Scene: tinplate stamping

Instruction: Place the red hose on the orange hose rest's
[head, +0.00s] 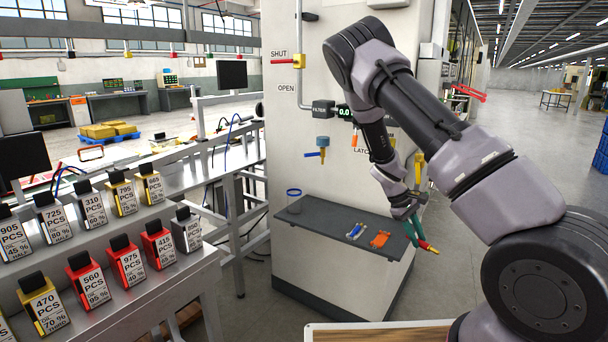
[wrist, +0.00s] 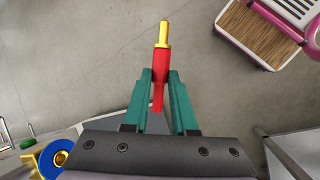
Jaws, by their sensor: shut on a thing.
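My gripper (head: 417,235), with green fingers, is shut on the red hose (wrist: 161,70). The hose is a short red piece with a brass-yellow tip that points away from the palm in the wrist view. In the head view the red hose (head: 427,246) sticks out at the fingertips, just right of the dark shelf. The orange hose rest (head: 380,239) lies on the right part of the shelf, left of my gripper and apart from the hose. The hose rest cannot be made out in the wrist view.
The dark shelf (head: 330,221) juts from a white cabinet and also bears a blue piece (head: 355,231) and a blue-rimmed cup (head: 294,200). A blue-handled valve (head: 322,148) is above it. A wooden-topped cart (wrist: 249,33) stands at the wrist view's upper right. Open floor lies right of the shelf.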

